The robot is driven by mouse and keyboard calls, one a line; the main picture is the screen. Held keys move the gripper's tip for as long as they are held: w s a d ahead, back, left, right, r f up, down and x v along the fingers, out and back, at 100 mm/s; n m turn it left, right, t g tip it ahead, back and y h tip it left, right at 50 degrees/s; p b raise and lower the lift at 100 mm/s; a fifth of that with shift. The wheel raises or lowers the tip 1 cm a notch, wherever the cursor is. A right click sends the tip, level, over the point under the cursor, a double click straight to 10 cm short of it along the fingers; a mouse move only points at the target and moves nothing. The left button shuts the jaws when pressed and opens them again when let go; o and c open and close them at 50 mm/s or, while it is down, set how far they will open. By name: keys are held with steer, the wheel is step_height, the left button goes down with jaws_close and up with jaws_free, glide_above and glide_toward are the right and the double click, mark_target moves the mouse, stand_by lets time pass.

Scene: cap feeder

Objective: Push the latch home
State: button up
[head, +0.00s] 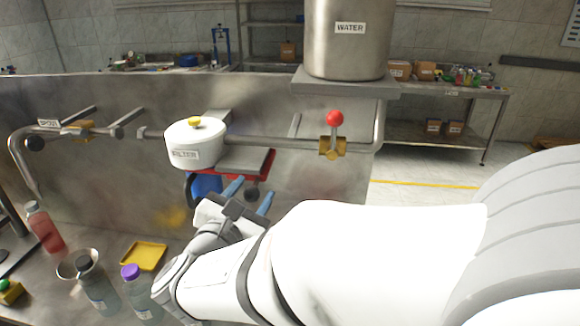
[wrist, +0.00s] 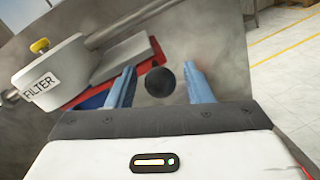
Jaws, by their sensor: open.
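A black round knob (head: 252,193) sits just below a red-edged grey plate (head: 248,161) beside the white filter housing (head: 195,153). No part is labelled as the latch; the knob and plate may belong to it. My gripper (head: 250,194) is open, with nothing held. Contact between fingers and knob cannot be told. In the wrist view the red and grey plate (wrist: 130,62) lies behind the left finger.
A pipe runs right from the filter to a brass valve with a red ball (head: 335,118). A steel water tank (head: 347,50) stands above. On the bench are bottles (head: 135,290), a funnel (head: 78,264) and a yellow tray (head: 145,256). A steel panel (head: 90,185) stands behind.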

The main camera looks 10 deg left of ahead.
steer(key=shift+w, duration=0.2)
steer(key=shift+c, duration=0.4)
jaws_close()
